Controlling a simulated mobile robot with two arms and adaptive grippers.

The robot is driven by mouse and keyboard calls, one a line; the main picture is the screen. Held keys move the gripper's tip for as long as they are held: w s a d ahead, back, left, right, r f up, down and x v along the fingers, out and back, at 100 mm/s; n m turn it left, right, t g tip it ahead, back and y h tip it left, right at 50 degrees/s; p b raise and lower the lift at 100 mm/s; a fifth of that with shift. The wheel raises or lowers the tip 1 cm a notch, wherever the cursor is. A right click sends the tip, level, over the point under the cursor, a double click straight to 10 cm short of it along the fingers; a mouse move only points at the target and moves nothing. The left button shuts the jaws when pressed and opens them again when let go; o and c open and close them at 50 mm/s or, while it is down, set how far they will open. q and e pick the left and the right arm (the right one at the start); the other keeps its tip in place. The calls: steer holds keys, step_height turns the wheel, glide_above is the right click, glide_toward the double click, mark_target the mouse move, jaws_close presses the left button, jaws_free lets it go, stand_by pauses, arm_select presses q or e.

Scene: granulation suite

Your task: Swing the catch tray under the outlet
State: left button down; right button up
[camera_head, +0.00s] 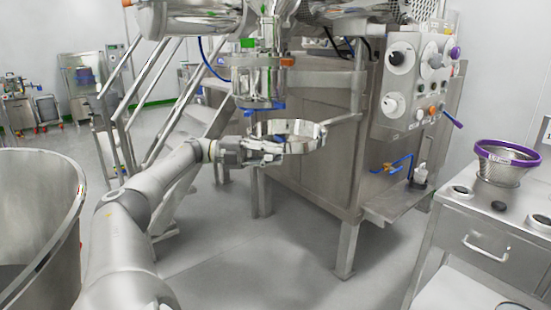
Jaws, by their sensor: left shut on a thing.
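The catch tray (312,137) is a shallow, round, shiny metal pan in the middle of the view. A thin bar on its right side seems to join it to the machine's upright post. The outlet (258,80) is a vertical steel cylinder with a blue band near its lower end. The tray sits lower than the outlet and mostly to its right in the picture; its left part is near the line below the outlet. My left gripper (272,150) is shut on the tray's near left edge, and its fingers partly hide that edge. My right gripper is out of view.
A control panel (416,85) with knobs is on the machine at right. A purple-rimmed sieve (507,160) stands on a steel bench (465,225). A large steel vessel (40,215) is at left, and stairs with rails rise behind my arm. Open floor (255,260) lies in front.

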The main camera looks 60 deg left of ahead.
arm_select(q)
steer(key=shift+f, duration=0.2)
steer(key=c, duration=1.8)
jaws_free()
steer(key=shift+c, duration=0.2)
steer(key=o, duration=0.5)
steer(key=shift+s+a, duration=0.15)
steer(key=shift+s, duration=0.1)
steer(key=shift+c, duration=0.2)
steer(key=shift+r, duration=0.1)
steer(key=v, duration=0.7)
steer(key=shift+s, duration=0.15)
